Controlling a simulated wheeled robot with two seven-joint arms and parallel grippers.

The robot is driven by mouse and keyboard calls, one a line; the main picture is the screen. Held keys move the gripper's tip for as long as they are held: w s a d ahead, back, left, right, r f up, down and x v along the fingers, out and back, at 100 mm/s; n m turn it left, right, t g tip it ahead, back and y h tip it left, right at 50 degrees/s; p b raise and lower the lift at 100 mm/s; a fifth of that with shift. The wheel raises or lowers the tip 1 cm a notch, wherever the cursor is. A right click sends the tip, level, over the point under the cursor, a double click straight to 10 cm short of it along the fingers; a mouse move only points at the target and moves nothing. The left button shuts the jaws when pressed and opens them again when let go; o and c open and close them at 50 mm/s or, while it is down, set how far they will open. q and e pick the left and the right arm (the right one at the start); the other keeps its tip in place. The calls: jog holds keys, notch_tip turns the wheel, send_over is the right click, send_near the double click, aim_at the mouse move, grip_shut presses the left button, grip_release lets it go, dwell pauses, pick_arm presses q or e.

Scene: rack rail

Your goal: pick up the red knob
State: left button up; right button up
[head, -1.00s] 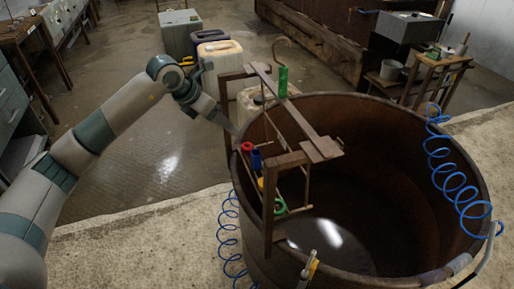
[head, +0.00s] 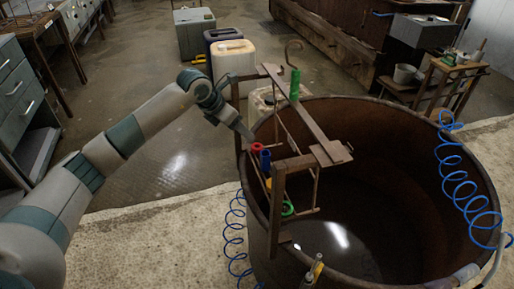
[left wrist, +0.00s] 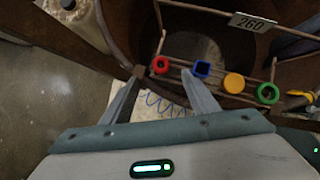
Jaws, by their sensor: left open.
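The red knob (head: 257,147) is a small ring-like piece on the near-left rail of the brown rack, at the drum's rim. In the left wrist view the red knob (left wrist: 161,65) shows at the far end of a row, just beyond and between the fingertips. My left gripper (left wrist: 162,77) is open and empty, its fingers apart on either side of the line to the knob. In the head view my left gripper (head: 249,135) comes in from the left, close to the knob; contact cannot be told.
The rusty drum (head: 420,125) lies beneath. A blue coiled hose (head: 459,175) hangs right.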

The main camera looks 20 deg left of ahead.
pick_arm(q)
send_near(255, 144)
jog(key=d+f, duration=0.2)
jog(key=shift+w+f, duration=0.15)
jog(key=shift+w, duration=0.3)
pick_arm(e)
notch_tip(255, 144, down, 2)
jog(key=shift+d, duration=0.15)
jog(key=shift+s, duration=0.15)
pick_arm(q)
jog(key=shift+w+f+p, duration=0.1)
jog(key=shift+f+p, duration=0.15)
jog(key=shift+p, duration=0.1)
jog(key=x, duration=0.4)
jog(key=shift+p, duration=0.35)
jog(key=shift+d+f, duration=0.1)
jog(key=shift+f, duration=0.25)
pick_arm(e)
jog(key=shift+s+d+f, duration=0.1)
jog(key=shift+s+f, duration=0.25)
jog(key=shift+f, duration=0.2)
jog(key=shift+s+d+f, duration=0.1)
jog(key=shift+s+f, duration=0.2)
jog(key=shift+f, duration=0.2)
